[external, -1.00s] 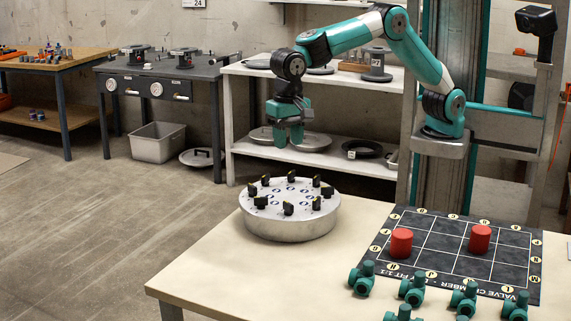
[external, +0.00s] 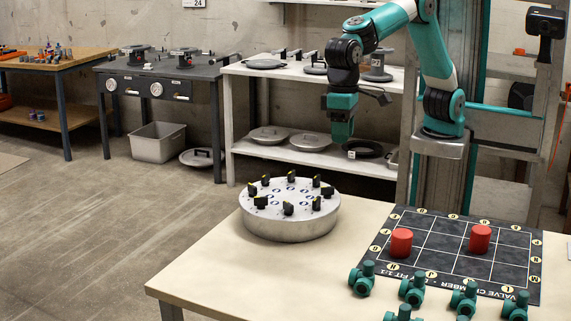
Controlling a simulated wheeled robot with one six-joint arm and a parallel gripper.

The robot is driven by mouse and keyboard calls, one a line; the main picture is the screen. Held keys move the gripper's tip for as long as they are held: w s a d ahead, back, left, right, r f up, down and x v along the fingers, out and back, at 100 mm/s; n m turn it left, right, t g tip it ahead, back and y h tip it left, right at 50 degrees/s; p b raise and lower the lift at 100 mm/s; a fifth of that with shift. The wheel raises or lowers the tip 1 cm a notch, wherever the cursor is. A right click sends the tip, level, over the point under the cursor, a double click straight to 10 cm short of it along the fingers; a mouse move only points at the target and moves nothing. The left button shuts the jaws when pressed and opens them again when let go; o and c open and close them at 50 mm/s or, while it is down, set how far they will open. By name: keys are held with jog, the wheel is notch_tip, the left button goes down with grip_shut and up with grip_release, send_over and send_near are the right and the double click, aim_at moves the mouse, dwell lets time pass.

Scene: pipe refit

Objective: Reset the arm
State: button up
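My arm stands behind the table on its column, with the elbow bent high and the forearm reaching left. My gripper (external: 341,141) points down in the air, above and behind the round grey plate with black knobs (external: 290,225). It touches nothing that I can see. The fingers are seen edge-on and small, so I cannot tell if they are open or shut. No object shows below the fingertips.
The table (external: 225,265) holds a black grid board (external: 455,240) with two red cylinders (external: 401,243) (external: 480,239) and several green valves (external: 362,278) in front. A white shelf (external: 285,160) with lids and flanges stands behind. Free table lies between plate and board.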

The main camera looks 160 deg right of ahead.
jog(key=s+a+r+n, duration=0.1)
jog(key=s+a+n, duration=0.25)
jog(key=a, duration=0.35)
jog(key=s+a+r+n, duration=0.1)
jog(key=s+a+n, duration=0.1)
jog(key=a+n, duration=0.35)
jog(key=s+a+f+n+y, duration=0.1)
jog(key=s+a+n+y, duration=0.1)
jog(key=s+a+n, duration=0.5)
jog(key=s+a+f+n+y, duration=0.1)
jog(key=s+a+n, duration=0.6)
jog(key=s+a, duration=0.4)
jog(key=s, duration=0.5)
jog(key=shift+s+a+n+g+y, duration=0.2)
jog(key=shift+n+g+y, duration=0.1)
jog(key=shift+y, duration=0.1)
jog(key=shift+f, duration=0.1)
